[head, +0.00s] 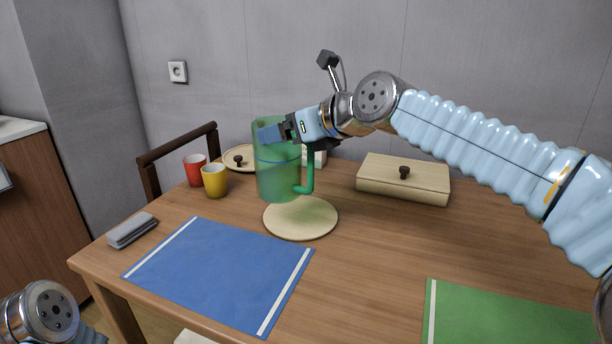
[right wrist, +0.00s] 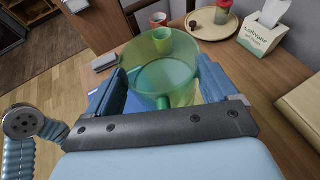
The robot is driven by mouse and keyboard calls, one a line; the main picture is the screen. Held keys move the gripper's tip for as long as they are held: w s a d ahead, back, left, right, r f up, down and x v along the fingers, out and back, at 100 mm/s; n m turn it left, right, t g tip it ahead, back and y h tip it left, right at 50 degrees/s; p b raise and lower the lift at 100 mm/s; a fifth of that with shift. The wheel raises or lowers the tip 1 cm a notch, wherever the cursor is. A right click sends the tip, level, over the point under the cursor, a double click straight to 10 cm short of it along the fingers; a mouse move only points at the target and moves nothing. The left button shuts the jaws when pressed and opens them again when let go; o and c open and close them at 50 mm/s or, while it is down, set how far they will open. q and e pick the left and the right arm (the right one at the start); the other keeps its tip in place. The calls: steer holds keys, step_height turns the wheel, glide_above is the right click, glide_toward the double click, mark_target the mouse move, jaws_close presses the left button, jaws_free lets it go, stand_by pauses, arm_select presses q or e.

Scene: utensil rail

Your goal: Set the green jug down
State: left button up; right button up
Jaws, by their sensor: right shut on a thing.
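The green jug (head: 276,175) is see-through, upright, with its handle on the right in the head view. My right gripper (head: 272,134) is shut on its upper part. In the right wrist view the fingers flank the jug (right wrist: 165,78), and I look down into it. A round pale wooden board (head: 301,218) lies on the table just below the jug. The jug's base overlaps the board's back left part in the head view and seems to be above it; the exact gap is hard to tell. My left gripper is out of view.
A yellow cup (head: 215,181) and red cup (head: 195,170) stand left of the jug. A lidded wooden box (head: 403,180) and a tissue box (right wrist: 262,32) are at the back.

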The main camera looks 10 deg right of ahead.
steer(key=w+d+f+b, duration=0.4)
steer(key=w+f, duration=0.3)
steer(key=f, duration=0.3)
steer(key=shift+d+f, duration=0.3)
steer(key=shift+d, duration=0.35)
steer(key=o, duration=1.9)
steer(key=shift+f, duration=0.2)
steer(key=shift+c, duration=0.2)
steer(key=v, duration=1.2)
